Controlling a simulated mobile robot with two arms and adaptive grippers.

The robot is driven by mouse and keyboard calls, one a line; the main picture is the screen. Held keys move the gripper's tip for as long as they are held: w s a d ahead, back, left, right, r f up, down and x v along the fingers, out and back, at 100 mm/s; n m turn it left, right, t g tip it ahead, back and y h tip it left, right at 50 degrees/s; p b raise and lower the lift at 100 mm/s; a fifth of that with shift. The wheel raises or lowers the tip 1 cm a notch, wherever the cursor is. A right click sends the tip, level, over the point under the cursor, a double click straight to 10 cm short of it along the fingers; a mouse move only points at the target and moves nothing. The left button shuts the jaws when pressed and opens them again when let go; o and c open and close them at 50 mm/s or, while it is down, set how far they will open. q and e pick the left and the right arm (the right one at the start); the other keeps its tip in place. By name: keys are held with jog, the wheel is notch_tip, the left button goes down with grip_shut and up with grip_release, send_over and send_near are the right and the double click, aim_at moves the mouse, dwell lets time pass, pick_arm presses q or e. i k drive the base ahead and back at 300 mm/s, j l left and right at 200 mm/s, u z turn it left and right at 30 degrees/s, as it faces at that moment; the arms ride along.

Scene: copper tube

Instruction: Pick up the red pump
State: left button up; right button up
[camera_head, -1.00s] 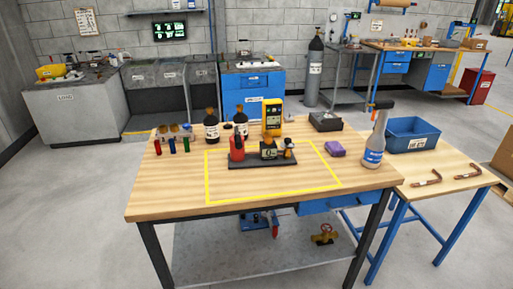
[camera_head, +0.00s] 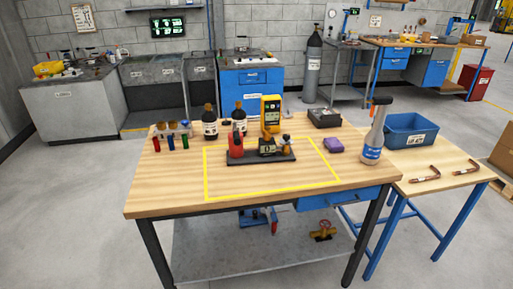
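The red pump (camera_head: 236,146) stands upright at the left end of a dark base plate (camera_head: 262,159) on the wooden workbench (camera_head: 160,196). The plate lies inside a yellow taped outline. A small dark and metallic device (camera_head: 270,147) sits on the same plate, to the right of the red part. A yellow meter (camera_head: 270,113) stands just behind the plate. Neither of my grippers shows in the head view.
The front of the bench is clear.

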aim_at(267, 152)
jog(key=i+l+u, duration=0.1)
jog(key=i+l, duration=0.35)
jog(key=i, duration=0.25)
jog(key=i+l+u, duration=0.1)
jog(key=i+l, duration=0.4)
jog(key=i, duration=0.15)
